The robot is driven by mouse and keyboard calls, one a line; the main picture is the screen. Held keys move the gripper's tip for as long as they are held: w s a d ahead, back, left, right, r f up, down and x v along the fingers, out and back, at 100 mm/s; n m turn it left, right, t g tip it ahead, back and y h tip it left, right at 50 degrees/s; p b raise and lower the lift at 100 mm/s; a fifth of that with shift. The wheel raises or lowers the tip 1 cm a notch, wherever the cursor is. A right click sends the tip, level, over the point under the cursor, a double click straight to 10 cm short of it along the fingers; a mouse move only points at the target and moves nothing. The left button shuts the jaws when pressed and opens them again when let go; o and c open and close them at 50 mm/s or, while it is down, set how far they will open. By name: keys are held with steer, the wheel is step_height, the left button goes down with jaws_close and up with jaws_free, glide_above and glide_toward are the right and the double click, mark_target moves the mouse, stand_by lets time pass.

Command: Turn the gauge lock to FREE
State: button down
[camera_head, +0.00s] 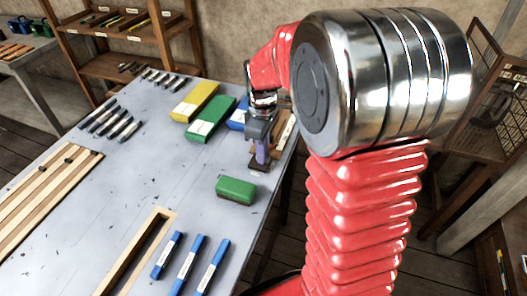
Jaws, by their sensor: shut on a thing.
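My gripper (260,133) points down near the table's right edge, small and far off in the head view. It is shut on a narrow purple piece (262,153), which stands upright just above or on a dark brown block (260,166). I cannot tell whether the purple piece is the gauge lock. No FREE marking is readable. A brown wooden piece with a pale strip (287,130) lies just right of the gripper, partly hidden by my arm.
A green block (236,190) lies nearer on the grey table (150,180). Yellow (195,101), green (211,121) and blue (238,114) labelled boxes lie behind. Blue sticks (190,262) and a wooden frame (135,255) are in front. My arm hides the right side.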

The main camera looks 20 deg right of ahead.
steer(key=m, duration=0.4)
steer(key=shift+a, duration=0.1)
steer(key=m, duration=0.5)
steer(key=shift+a, duration=0.2)
steer(key=m, duration=0.4)
steer(key=shift+a+m, duration=0.15)
steer(key=shift+m, duration=0.15)
steer(key=shift+w+a+m, duration=0.1)
steer(key=shift+m, duration=2.1)
steer(key=c, duration=1.8)
jaws_free()
steer(key=shift+r, duration=0.1)
step_height(320, 180, up, 14)
steer(key=shift+f, duration=0.2)
